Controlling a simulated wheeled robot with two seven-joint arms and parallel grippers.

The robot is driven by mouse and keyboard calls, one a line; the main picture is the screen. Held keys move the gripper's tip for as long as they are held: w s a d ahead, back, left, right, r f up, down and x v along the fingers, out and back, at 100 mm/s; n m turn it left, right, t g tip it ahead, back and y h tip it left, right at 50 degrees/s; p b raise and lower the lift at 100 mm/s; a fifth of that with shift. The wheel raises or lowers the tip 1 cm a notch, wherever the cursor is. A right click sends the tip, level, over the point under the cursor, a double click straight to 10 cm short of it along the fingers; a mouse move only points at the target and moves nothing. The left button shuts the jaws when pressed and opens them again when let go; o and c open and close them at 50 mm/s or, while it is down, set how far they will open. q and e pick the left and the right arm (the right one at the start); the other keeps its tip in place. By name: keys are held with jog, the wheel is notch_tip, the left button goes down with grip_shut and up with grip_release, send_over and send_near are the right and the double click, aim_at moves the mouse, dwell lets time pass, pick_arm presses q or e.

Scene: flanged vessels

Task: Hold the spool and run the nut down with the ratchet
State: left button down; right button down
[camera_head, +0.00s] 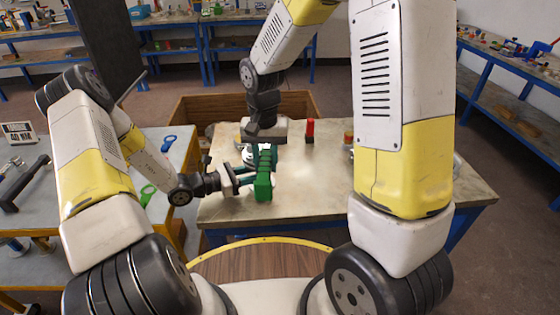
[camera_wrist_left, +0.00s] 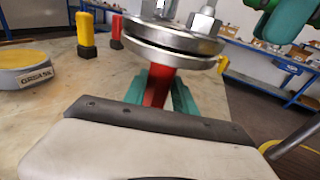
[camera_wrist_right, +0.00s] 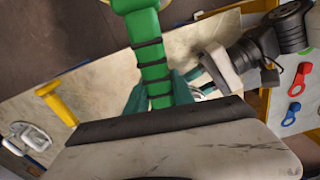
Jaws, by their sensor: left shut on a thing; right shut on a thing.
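The spool shows in the left wrist view as a red neck (camera_wrist_left: 158,86) under stacked metal flanges (camera_wrist_left: 172,40). A bolt with a hex nut (camera_wrist_left: 204,18) stands up from the flange at the top edge. My left gripper (camera_head: 243,175) has its teal fingers shut around the red neck (camera_wrist_left: 160,95). The ratchet's green handle with black bands (camera_wrist_right: 151,62) is between the teal fingers of my right gripper (camera_wrist_right: 153,92), which comes down from above. The handle's green end (camera_head: 263,187) points toward me in the head view. The ratchet's head and its contact with the nut are hidden.
The workbench (camera_head: 325,195) has free room at its front right. A red-topped item (camera_head: 310,131) stands behind the grippers. A grease tin (camera_wrist_left: 25,67) and a yellow item (camera_wrist_left: 85,35) are on the bench. A side table (camera_head: 170,215) stands left.

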jog(key=shift+a, duration=0.2)
jog(key=shift+r, duration=2.55)
pick_arm(q)
jog(key=c, duration=0.9)
grip_release()
